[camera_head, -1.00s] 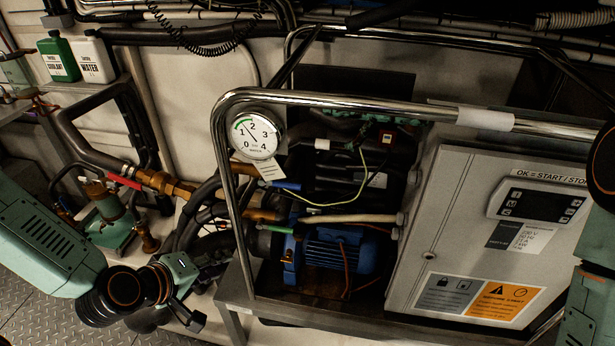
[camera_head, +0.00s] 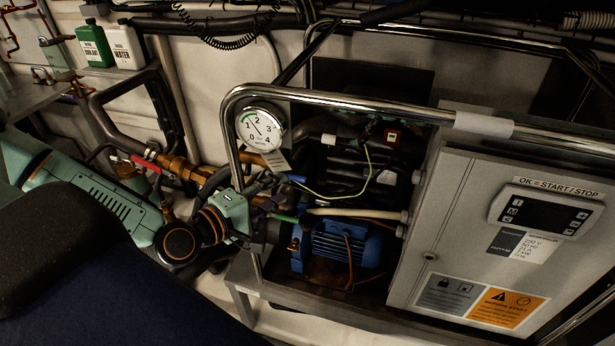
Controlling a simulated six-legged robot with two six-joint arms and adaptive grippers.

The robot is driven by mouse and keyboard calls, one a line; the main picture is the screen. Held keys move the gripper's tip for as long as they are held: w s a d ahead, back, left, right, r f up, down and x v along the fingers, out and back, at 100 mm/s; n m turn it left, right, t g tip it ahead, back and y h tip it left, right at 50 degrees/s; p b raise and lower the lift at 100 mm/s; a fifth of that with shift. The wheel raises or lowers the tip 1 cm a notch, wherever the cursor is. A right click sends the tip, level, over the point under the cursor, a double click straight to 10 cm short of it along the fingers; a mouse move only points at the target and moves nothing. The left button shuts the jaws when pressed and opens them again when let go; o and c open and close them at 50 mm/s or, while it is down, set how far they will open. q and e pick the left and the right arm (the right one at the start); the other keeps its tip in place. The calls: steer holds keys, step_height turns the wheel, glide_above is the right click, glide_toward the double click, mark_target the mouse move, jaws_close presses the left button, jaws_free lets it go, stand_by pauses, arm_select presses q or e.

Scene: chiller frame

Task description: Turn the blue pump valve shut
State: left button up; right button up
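The blue valve handle (camera_head: 297,179) shows as a short blue piece just below the white tag under the pressure gauge (camera_head: 262,129). It is partly covered by the tag and nearby pipes. My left gripper (camera_head: 262,208) is left of and a little below the blue handle, in front of the brass pipework. Its fingers are small and dark against the pipes, so I cannot tell their opening or any contact. A green handle (camera_head: 284,218) lies just right of the gripper, above the blue pump motor (camera_head: 345,246). My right gripper is out of view.
A chrome rail (camera_head: 350,103) frames the pump bay. A grey control box (camera_head: 465,215) stands at the right. A red handle (camera_head: 146,163) sits on the brass pipe at left. A large dark shape hides the lower left.

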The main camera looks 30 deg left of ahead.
mark_target(291, 179)
arm_select(q)
steer(key=w+b, duration=0.2)
steer(key=w+f+b, duration=0.1)
steer(key=w+b, duration=0.3)
steer(key=shift+a+f, duration=0.3)
steer(key=shift+f, duration=0.05)
steer(key=shift+w+d, duration=0.5)
steer(key=shift+w, duration=0.15)
steer(key=shift+s+a, duration=0.15)
steer(key=shift+a, duration=0.2)
steer(key=shift+c, duration=0.6)
steer(key=shift+d, duration=0.3)
steer(key=c, duration=0.5)
steer(key=shift+a, duration=0.2)
jaws_close()
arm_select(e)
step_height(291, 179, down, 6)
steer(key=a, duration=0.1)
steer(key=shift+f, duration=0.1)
